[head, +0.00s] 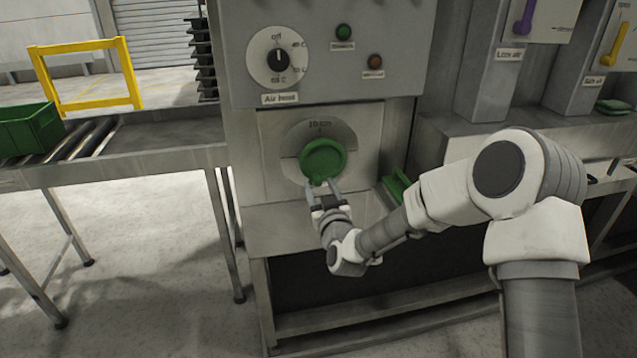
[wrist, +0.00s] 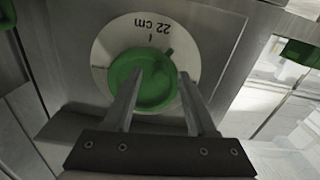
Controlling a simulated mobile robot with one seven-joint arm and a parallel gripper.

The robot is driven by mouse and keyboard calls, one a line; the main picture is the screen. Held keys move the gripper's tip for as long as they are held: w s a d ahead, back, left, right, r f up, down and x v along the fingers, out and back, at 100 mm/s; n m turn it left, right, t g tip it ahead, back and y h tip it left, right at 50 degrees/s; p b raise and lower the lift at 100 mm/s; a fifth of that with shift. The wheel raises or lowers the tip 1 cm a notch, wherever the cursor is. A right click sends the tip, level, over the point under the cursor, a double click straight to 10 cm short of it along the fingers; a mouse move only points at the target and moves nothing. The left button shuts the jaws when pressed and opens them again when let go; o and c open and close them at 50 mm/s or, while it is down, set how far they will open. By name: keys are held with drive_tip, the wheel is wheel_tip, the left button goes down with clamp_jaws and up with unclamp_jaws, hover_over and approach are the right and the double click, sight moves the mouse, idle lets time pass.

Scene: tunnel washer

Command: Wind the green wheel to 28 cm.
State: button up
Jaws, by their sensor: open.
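The green wheel (head: 323,159) sits on a pale round dial plate on the front of a grey machine. In the wrist view the wheel (wrist: 143,82) has a small dark green nub at its upper right. The dial's reading (wrist: 151,24) appears upside down there as 22 cm; in the head view it is too small to read surely. My gripper (head: 322,186) is open at the wheel's lower edge. In the wrist view its two fingers (wrist: 162,76) reach over the wheel, apart, with nothing clearly held. I cannot tell whether they touch it.
Above the wheel is an Air heat selector knob (head: 278,60) with green and brown buttons beside it. A green tray-like part (head: 396,186) juts out right of the wheel. A roller conveyor (head: 75,148) with a green crate (head: 30,128) stands left.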

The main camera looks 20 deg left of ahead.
drive_tip(key=shift+x, duration=1.05)
clamp_jaws()
